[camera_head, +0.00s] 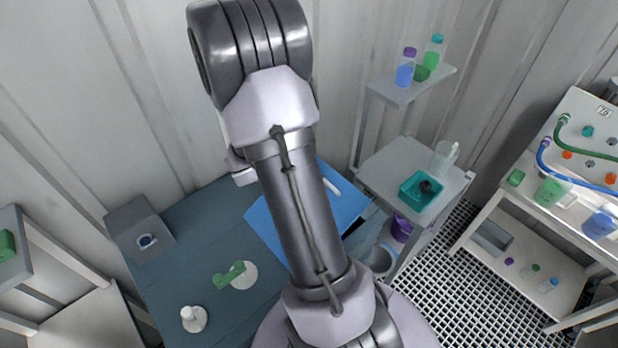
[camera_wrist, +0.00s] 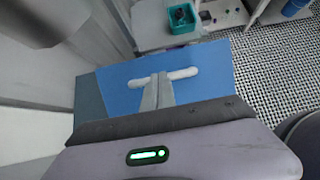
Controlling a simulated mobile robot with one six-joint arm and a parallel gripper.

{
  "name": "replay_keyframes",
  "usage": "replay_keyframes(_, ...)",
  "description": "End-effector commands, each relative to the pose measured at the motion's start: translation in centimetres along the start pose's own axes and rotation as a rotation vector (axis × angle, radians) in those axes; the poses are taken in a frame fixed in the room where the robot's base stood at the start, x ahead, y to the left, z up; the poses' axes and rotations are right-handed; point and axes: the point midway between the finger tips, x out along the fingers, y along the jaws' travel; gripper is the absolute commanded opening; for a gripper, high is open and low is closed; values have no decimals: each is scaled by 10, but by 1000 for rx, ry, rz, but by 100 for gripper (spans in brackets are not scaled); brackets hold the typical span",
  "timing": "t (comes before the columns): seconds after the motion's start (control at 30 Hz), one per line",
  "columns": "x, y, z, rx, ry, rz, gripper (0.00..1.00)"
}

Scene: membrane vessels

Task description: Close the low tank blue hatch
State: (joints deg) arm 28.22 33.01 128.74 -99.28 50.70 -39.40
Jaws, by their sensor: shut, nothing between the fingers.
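The blue hatch (camera_head: 262,218) is a bright blue flat panel at the dark blue-grey surface, partly hidden behind my arm in the head view. It fills the middle of the wrist view (camera_wrist: 218,62). A white bar handle (camera_head: 332,186) lies on it and also shows in the wrist view (camera_wrist: 184,73). My gripper (camera_wrist: 160,78) is shut and empty, with its fingertips over the middle of the handle in the wrist view. I cannot tell whether they touch it. How far the hatch stands open is unclear.
The dark blue-grey surface (camera_head: 195,240) bears a green handle piece (camera_head: 230,275), a white knob (camera_head: 192,318) and a grey box (camera_head: 140,232). A trolley (camera_head: 392,160) with a teal bin (camera_head: 421,190) stands right. A white rack (camera_head: 520,215) is farther right, beyond grated floor.

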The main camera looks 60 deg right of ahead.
Motion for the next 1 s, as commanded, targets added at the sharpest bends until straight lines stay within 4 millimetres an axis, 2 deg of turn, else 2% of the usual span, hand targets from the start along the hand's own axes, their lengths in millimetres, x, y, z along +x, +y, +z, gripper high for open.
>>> replay_keyframes(0.47, 3, 0, 0, 0, -1, -1, 0)
replay_keyframes(0.57, -2, 1, 2, 0, -1, 0, 0)
replay_keyframes(0.67, -23, 5, 8, -1, -1, 1, 0)
replay_keyframes(0.73, -46, 10, 13, 0, -1, 1, 0)
replay_keyframes(1.0, -115, 9, 16, 3, -1, 1, 0)
